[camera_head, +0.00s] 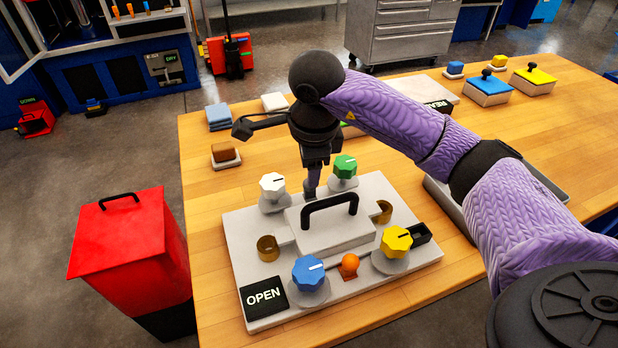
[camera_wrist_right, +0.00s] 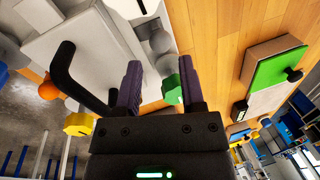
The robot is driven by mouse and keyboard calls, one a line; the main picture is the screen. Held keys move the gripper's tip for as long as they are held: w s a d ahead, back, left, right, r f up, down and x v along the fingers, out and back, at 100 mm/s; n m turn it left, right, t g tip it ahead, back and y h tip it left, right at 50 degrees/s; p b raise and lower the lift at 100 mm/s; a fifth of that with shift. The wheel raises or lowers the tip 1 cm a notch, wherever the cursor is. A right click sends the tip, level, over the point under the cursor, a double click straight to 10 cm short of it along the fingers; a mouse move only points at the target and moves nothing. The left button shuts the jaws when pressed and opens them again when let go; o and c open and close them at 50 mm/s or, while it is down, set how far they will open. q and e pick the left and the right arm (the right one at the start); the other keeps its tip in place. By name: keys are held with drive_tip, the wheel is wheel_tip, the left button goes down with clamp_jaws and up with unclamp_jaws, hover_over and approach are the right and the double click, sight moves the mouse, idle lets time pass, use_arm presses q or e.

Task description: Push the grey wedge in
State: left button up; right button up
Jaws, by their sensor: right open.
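A pale grey lid block with a black handle (camera_head: 330,205) sits in the middle of a light grey plate (camera_head: 245,240). My right gripper (camera_head: 311,187) points down just behind the block, between the white knob (camera_head: 272,186) and the green knob (camera_head: 345,166). In the wrist view the right gripper (camera_wrist_right: 155,92) is open, its two dark fingers apart with nothing held. A small grey rounded piece (camera_wrist_right: 160,41), possibly part of the grey wedge, shows beyond the fingers. In the head view the gripper hides that spot. My left gripper is not in view.
The plate also bears a blue knob (camera_head: 309,272), a yellow knob (camera_head: 396,241), an orange ball (camera_head: 349,264), brass rings and an OPEN sign (camera_head: 263,295). A red bin (camera_head: 125,240) stands left of the wooden table. Blocks stand along the back.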

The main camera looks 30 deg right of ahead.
sight(310, 189)
drive_tip(key=f, duration=0.3)
drive_tip(key=f+b, duration=0.1)
drive_tip(key=shift+w+d+f, duration=0.15)
drive_tip(key=shift+w+d, duration=0.05)
drive_tip(key=shift+w, duration=0.2)
clamp_jaws()
idle(1.0)
